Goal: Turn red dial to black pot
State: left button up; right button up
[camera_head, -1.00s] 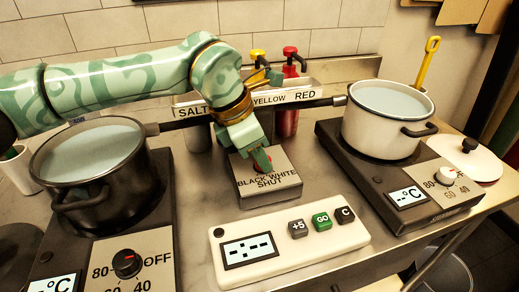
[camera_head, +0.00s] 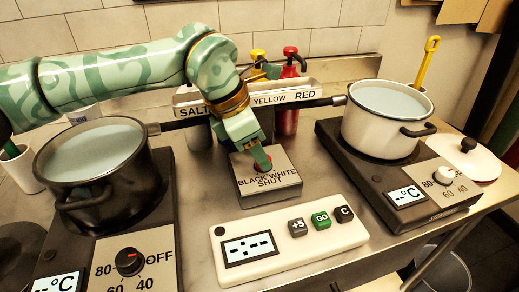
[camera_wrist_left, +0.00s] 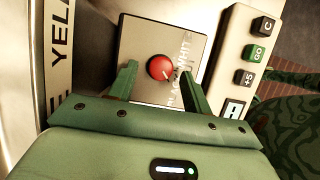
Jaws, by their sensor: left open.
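The red dial (camera_wrist_left: 160,68) sits on a small grey box (camera_head: 284,190) whose labels read BLACK, WHITE and SHUT. A pale mark shows on the dial's lower right in the left wrist view; I cannot tell surely which label it points to. My left gripper (camera_head: 258,160) hangs over the box and mostly hides the dial in the head view. In the left wrist view my left gripper (camera_wrist_left: 158,76) is open, one finger on each side of the dial, with gaps showing. The black pot (camera_head: 116,197), full of pale liquid, stands on the left hotplate. My right gripper is out of view.
A white pot (camera_head: 380,140) stands on the right hotplate. A white timer panel (camera_head: 289,240) with several buttons lies in front. A lid (camera_head: 470,163) lies far right.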

pick_arm(q)
jog(key=p+v, duration=0.4)
jog(key=v, duration=1.1)
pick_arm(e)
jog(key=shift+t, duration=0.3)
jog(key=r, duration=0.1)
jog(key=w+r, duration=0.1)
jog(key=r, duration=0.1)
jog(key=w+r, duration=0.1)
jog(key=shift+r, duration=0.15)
pick_arm(q)
jog(key=shift+f, duration=0.1)
